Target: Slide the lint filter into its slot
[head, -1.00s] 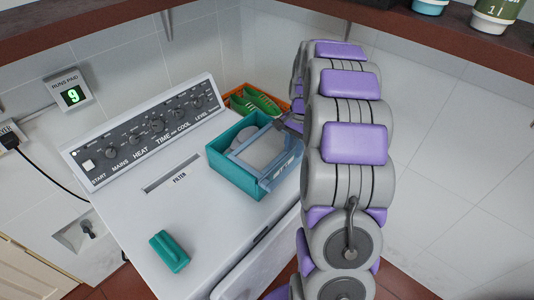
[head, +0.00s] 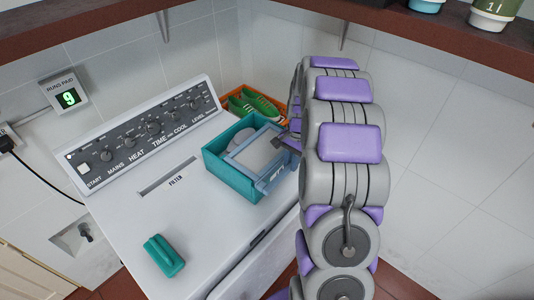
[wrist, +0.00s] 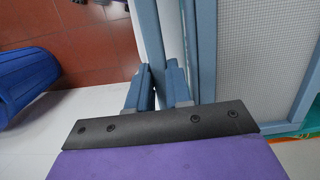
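The lint filter (head: 258,154), a pale mesh panel in a blue frame, lies tilted in an open teal box (head: 228,178) on top of the machine. In the wrist view its mesh and blue frame (wrist: 204,45) fill the upper right. The filter slot (head: 168,177), a dark narrow opening marked FILTER, is in the machine top left of the box. My gripper (head: 287,141) is at the filter's right side. In the wrist view its two fingers (wrist: 158,72) stand slightly apart at a blue frame edge; whether they clamp it cannot be told.
The machine's control panel (head: 145,130) rises behind the slot. A teal block-like object (head: 164,256) lies on the front left of the top. An orange crate with green shoes (head: 255,104) sits behind the box. A blue bin (wrist: 30,65) stands on the floor.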

